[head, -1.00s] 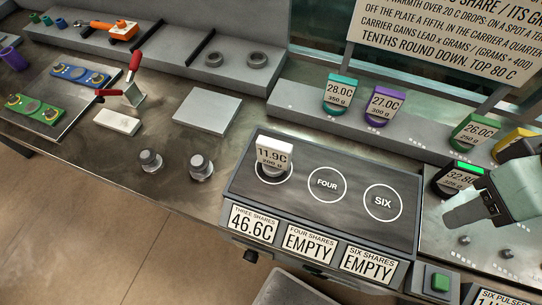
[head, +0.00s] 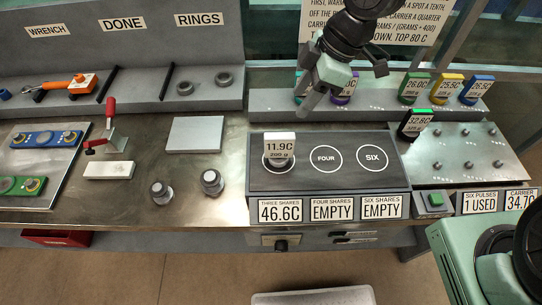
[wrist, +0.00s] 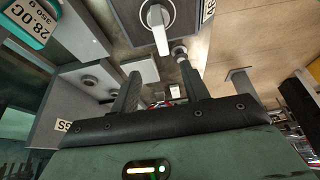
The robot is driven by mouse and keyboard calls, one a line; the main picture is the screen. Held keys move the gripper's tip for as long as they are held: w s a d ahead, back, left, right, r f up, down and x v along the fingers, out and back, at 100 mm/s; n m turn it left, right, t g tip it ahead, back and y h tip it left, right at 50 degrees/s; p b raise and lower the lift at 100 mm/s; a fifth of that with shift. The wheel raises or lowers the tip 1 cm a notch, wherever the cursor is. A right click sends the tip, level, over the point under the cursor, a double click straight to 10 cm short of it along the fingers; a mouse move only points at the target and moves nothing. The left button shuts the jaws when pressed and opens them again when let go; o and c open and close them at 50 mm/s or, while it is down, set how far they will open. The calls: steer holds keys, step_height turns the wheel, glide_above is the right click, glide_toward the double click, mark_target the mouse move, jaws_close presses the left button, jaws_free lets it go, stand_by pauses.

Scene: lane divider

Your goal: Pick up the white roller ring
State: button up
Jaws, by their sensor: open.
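The white roller ring (head: 279,148) stands on the first round spot of the dark three-spot plate (head: 301,178), with an upright white tag reading 11.9C, 200 g. The spot's label below reads 46.6C. My gripper (head: 306,108) hangs above and behind the plate, near the back ledge, up and to the right of the white ring and apart from it. In the wrist view my gripper (wrist: 158,64) has its two fingers spread with nothing between them. A white-topped piece, which looks like the white ring (wrist: 157,22), shows beyond the fingertips at the top.
Tagged green (head: 415,86), yellow (head: 448,88) and blue (head: 479,90) pieces stand on the back ledge. My arm hides part of the purple one (head: 346,88). A black 32.8C piece (head: 414,124) stands by the studded plate. Two knobs (head: 212,182) stand left of the three-spot plate.

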mark_target(281, 135)
steer(key=x, duration=0.9)
steer(key=shift+s+f, duration=0.1)
steer(key=shift+f, duration=0.15)
steer(key=shift+d+p+x, duration=0.15)
steer(key=shift+p+x, duration=0.1)
steer(key=shift+x, duration=1.15)
steer(key=shift+d+p+x, duration=0.15)
steer(key=shift+p+x, duration=0.1)
steer(key=shift+x, duration=1.15)
steer(key=shift+s+f, duration=0.1)
steer(key=shift+f, duration=0.05)
jaws_close()
